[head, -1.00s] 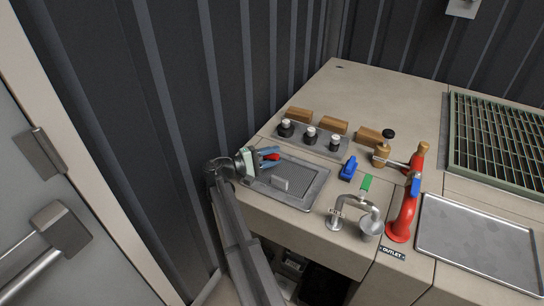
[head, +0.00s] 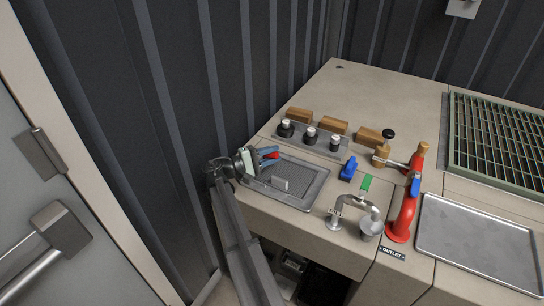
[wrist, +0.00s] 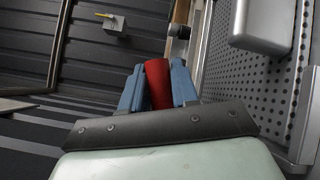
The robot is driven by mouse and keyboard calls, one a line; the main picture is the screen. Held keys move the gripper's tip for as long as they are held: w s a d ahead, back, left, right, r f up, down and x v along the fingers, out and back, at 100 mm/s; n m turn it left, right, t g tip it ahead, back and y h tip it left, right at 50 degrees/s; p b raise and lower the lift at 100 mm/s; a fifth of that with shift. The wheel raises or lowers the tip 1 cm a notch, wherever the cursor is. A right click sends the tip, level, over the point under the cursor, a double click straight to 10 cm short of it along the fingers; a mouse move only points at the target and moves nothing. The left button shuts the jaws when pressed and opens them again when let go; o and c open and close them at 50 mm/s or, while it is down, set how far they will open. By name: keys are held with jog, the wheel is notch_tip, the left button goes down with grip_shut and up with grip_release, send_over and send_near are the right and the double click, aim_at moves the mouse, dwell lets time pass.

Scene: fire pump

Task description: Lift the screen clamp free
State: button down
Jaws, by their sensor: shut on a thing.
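My gripper (head: 269,156) is at the back left corner of the perforated screen (head: 296,176). Its two blue fingers are shut on a red piece, apparently the screen clamp (wrist: 158,84), which also shows as a small red spot in the head view (head: 272,155). In the wrist view the red piece sits between the fingers, with its lower end hidden behind the dark gripper edge. I cannot tell whether it touches the screen's frame. The screen also shows at the right of the wrist view (wrist: 256,82), with a grey block (wrist: 262,22) on it.
Behind the screen are several black knobs (head: 310,137) and wooden blocks (head: 333,125). A blue part (head: 348,169), a clamp-like fitting with a green tab (head: 366,183) and a red outlet pipe (head: 401,217) stand to the right. The ribbed wall (head: 180,120) is close on the left.

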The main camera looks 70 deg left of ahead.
jog(key=n, duration=0.1)
jog(key=r+n+t, duration=0.1)
jog(key=s+a+r+t, duration=0.1)
jog(key=shift+r+n+y, duration=0.2)
jog(key=shift+n+y, duration=0.1)
jog(key=shift+n, duration=0.1)
jog(key=r+n, duration=0.1)
jog(key=s+a+r+n+t+y, duration=0.1)
jog(key=shift+n, duration=0.4)
jog(key=n+y, duration=0.1)
jog(key=s+a+r+n+t+y, duration=0.1)
jog(key=n+y, duration=0.1)
jog(key=n, duration=0.1)
jog(key=shift+s+a+r, duration=0.25)
jog(key=shift+s+a, duration=0.05)
jog(key=shift+s, duration=0.1)
jog(key=shift+s+a+r+n+y, duration=0.1)
jog(key=shift+s+a+n+y, duration=0.15)
jog(key=shift+n+y, duration=0.35)
jog(key=shift+s+a+r+n+y, duration=0.2)
jog(key=shift+n+y, duration=0.25)
jog(key=shift+n, duration=0.3)
jog(key=shift+s+a+r+n+y, duration=0.1)
jog(key=shift+s+a+n+y, duration=0.15)
jog(key=shift+n+y, duration=0.35)
jog(key=shift+n, duration=0.25)
jog(key=c, duration=0.9)
grip_release()
